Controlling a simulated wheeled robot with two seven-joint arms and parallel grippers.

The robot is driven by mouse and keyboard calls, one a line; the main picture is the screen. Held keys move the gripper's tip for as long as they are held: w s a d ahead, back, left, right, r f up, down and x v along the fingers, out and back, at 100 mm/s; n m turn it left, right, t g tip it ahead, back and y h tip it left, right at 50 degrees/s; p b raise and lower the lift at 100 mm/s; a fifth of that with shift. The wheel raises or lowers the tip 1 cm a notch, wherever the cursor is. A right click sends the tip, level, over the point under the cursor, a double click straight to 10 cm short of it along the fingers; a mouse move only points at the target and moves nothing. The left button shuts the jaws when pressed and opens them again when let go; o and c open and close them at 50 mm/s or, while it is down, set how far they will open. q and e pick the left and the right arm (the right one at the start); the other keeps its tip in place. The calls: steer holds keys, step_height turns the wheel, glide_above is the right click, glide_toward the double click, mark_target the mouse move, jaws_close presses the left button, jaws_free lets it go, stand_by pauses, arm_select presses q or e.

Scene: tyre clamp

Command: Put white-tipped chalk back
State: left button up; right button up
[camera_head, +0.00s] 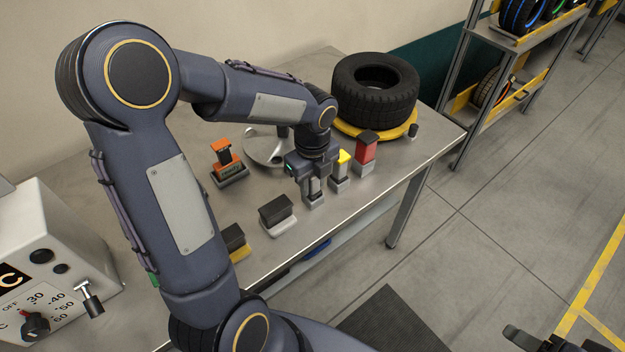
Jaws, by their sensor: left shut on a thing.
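My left gripper (313,187) points down over the metal table and is shut on a slim pale piece, which looks like the white-tipped chalk (314,186). The fingers cover most of it, so its tip is hard to see. A small light-grey holder (314,202) is directly below the fingers. I cannot tell whether the chalk is inside it or just above it. A yellow-topped chalk (344,157) stands upright in a similar holder just right of the gripper. My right gripper (556,343) shows only partly at the bottom right, away from the table.
A red block with a dark top (366,151) stands right of the yellow chalk. A tyre (375,88) lies on a yellow disc behind. An orange-handled tool (226,158), dark-topped brushes (277,213) and a control box (45,270) are further left. The table's front edge is close.

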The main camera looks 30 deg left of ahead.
arm_select(q)
steer(key=shift+f+b, duration=0.3)
steer(key=shift+f, duration=0.1)
steer(key=o, duration=0.9)
